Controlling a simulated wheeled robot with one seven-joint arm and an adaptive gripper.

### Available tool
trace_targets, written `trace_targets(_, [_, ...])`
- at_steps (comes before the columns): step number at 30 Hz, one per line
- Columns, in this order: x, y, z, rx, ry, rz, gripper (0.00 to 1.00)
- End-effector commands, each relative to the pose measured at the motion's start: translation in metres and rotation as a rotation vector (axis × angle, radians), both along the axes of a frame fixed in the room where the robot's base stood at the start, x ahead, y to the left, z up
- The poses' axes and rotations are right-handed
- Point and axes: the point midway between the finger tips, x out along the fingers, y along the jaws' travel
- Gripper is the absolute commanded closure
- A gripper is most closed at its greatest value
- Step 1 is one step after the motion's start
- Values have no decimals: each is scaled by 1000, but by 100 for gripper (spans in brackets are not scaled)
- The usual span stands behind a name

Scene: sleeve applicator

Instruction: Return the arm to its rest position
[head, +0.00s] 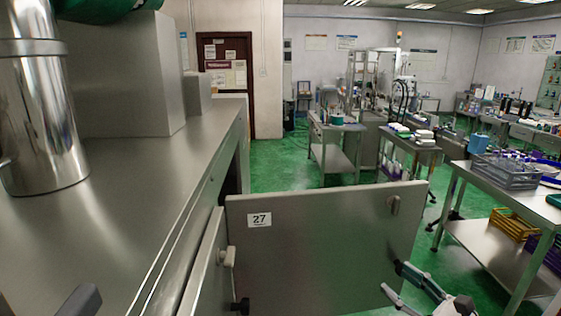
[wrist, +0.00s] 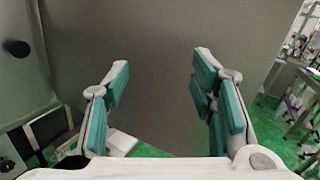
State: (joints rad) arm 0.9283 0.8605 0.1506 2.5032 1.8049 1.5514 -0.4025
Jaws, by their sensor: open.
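My gripper (head: 393,278) is at the lower right of the head view, beside the lower right edge of an open steel door (head: 320,240) with the number label 27. In the wrist view my gripper (wrist: 160,62) has its two teal-padded fingers spread wide with nothing between them. A plain grey panel fills the view behind the fingers. I cannot tell whether a fingertip touches the door. Most of my arm is hidden.
A steel cabinet (head: 130,200) with a long top runs along the left, with a big metal cylinder (head: 40,115) on it. A steel table (head: 490,182) with a grey crate (head: 505,172) stands at the right. Green floor (head: 275,178) is open beyond the door.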

Motion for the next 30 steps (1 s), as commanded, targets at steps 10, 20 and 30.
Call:
trace_targets(10, [-42,122,62,-377,-109,634,49])
trace_targets(20, [-113,166,72,-866,-186,1110,49])
trace_targets(30, [-152,142,82,-1499,-295,1388,49])
